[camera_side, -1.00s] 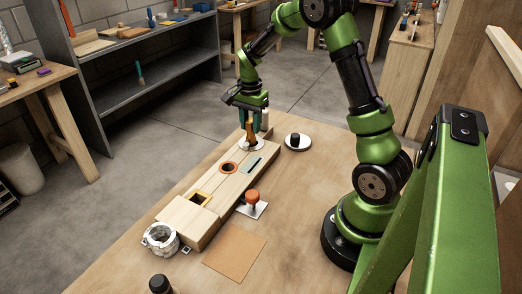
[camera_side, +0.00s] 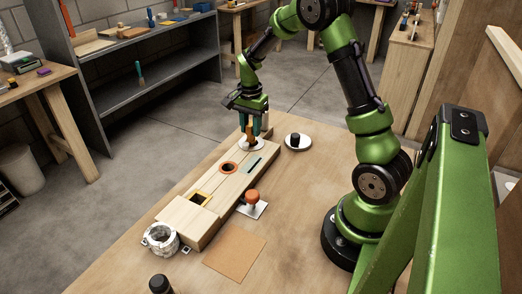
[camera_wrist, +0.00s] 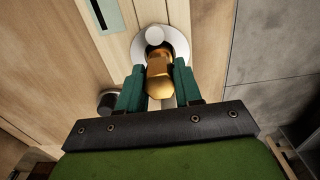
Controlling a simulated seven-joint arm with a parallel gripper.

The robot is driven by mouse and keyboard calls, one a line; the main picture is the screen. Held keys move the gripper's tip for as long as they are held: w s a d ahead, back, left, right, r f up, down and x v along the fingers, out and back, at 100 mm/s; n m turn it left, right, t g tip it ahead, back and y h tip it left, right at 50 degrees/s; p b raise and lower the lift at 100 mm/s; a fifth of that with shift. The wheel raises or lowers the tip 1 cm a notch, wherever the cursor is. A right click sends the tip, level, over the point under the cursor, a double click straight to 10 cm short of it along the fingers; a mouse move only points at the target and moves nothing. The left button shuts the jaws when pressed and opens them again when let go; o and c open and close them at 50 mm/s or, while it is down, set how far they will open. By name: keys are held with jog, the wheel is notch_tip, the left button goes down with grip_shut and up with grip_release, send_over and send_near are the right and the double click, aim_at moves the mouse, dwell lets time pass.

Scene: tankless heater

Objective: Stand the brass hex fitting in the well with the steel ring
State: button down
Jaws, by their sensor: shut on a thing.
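The brass hex fitting (camera_side: 250,132) is between the green fingers of my gripper (camera_side: 256,126), which is shut on it. The fitting is over the steel ring (camera_side: 246,145) at the far end of the wooden block. In the wrist view the fitting (camera_wrist: 158,76) sits between my fingertips (camera_wrist: 158,86), with the pale steel ring (camera_wrist: 180,42) around its far end and a dark opening partly showing. A pale round end shows beyond the brass. The fitting looks near upright in the side view. How deep its lower end is in the well is hidden.
The wooden block (camera_side: 205,191) also has an orange-ringed well (camera_side: 228,168), a teal-edged slot (camera_side: 251,164) and a yellow-edged square well (camera_side: 200,198). An orange-topped knob (camera_side: 252,197) stands beside the block.

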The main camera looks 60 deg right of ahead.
jog(key=shift+f, duration=0.9)
dwell(0.8)
jog(key=c, duration=0.7)
grip_release()
notch_tip(320, 180, up, 17)
jog(key=shift+f, duration=0.1)
